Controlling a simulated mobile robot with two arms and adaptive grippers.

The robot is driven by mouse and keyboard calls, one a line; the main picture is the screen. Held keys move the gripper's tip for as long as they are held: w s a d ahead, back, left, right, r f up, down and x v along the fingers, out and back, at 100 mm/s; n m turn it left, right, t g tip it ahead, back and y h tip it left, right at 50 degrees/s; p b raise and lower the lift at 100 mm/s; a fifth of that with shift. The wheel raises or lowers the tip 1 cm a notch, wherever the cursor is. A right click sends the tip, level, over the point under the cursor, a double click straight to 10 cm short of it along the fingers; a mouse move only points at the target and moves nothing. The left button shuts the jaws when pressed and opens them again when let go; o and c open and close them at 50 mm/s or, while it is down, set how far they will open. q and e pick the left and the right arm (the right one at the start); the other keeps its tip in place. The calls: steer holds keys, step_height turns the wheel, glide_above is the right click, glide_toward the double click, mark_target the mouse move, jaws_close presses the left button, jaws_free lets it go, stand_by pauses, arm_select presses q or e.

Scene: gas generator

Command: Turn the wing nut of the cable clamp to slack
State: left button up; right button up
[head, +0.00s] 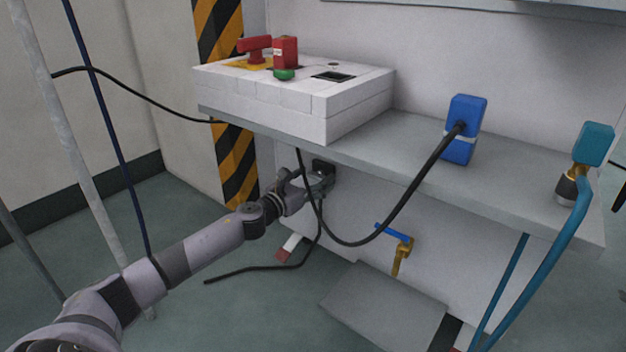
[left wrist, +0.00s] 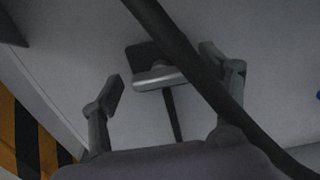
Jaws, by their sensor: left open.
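The cable clamp shows in the head view as a small dark block (head: 324,167) on the unit's front panel, below the shelf. In the left wrist view its dark plate (left wrist: 140,52) carries a silver-grey bar-like part, seemingly the wing nut (left wrist: 157,78). My left gripper (head: 308,182) is open at the clamp. In the left wrist view, the silver part lies between its open fingers (left wrist: 163,78), with no clear contact. A thick black cable (left wrist: 175,42) crosses in front and hides part of the plate and the right finger. My right gripper is not in view.
The black cable (head: 410,195) loops from a blue connector (head: 466,115) on the shelf (head: 530,188). A white control box (head: 340,100) stands above the clamp. A blue-handled brass valve (head: 400,252) is to the right, above a grey plate (head: 380,305). Teal hoses (head: 545,275) hang at far right.

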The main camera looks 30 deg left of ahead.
arm_select(q)
steer(key=c, duration=1.2)
steer(key=shift+o, duration=0.2)
